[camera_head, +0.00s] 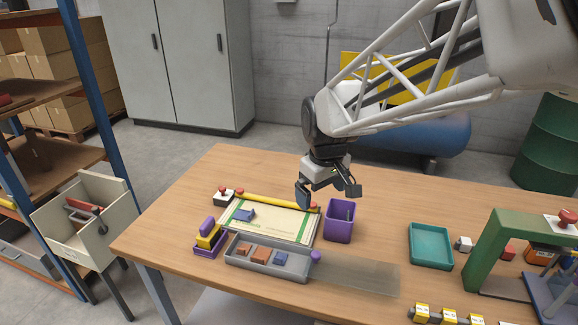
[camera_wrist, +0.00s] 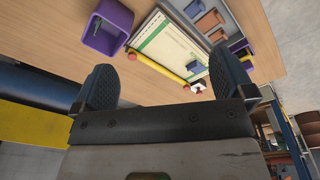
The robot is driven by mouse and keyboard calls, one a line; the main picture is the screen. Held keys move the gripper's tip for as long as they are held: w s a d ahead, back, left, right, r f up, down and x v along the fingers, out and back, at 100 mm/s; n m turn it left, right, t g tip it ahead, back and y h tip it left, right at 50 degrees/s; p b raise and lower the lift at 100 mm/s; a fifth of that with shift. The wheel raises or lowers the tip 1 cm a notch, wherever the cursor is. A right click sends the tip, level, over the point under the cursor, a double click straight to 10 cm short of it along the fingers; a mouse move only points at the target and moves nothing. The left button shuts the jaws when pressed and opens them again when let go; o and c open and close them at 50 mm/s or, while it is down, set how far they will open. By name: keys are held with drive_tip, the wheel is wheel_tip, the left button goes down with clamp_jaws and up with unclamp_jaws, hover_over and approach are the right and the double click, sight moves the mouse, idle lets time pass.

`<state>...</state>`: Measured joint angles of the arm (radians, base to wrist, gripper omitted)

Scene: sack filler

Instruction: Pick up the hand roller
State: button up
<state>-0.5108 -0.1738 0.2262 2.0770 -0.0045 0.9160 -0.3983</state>
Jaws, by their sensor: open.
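A yellow bar with red ends (camera_head: 275,201), which looks like the hand roller, lies along the far edge of a flat white-and-green sack (camera_head: 285,222) on the table. It also shows in the wrist view (camera_wrist: 160,72), between and beyond the fingers. My gripper (camera_head: 328,188) is open and empty, pointing down above the table near the bar's right end. In the wrist view my gripper (camera_wrist: 163,62) has its two dark fingers wide apart, not touching the bar.
A purple bin (camera_head: 330,229) stands right of the sack. A grey tray (camera_head: 300,274) with several blocks lies in front. A red-button box (camera_head: 224,198) sits by the bar's left end. A teal tray (camera_head: 430,258) and green frame (camera_head: 478,250) stand farther right.

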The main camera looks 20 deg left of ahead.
drive_tip(key=w+a+f+n, duration=0.1)
drive_tip(key=a+f+n, duration=0.15)
drive_tip(key=a, duration=0.55)
drive_tip(key=w+a+f+n, duration=0.1)
drive_tip(key=a+f+n, duration=0.15)
drive_tip(key=a, duration=0.55)
drive_tip(key=n+g, duration=0.1)
drive_tip(key=n, duration=0.2)
approach(206, 222)
drive_tip(key=shift+h, duration=0.3)
wheel_tip(206, 222, down, 5)
drive_tip(key=shift+a+f, duration=0.1)
drive_tip(key=shift+a, duration=0.05)
drive_tip(key=shift+f, duration=1.2)
drive_tip(key=shift+f, duration=0.1)
drive_tip(key=shift+f, duration=2.5)
drive_tip(key=shift+c, duration=0.5)
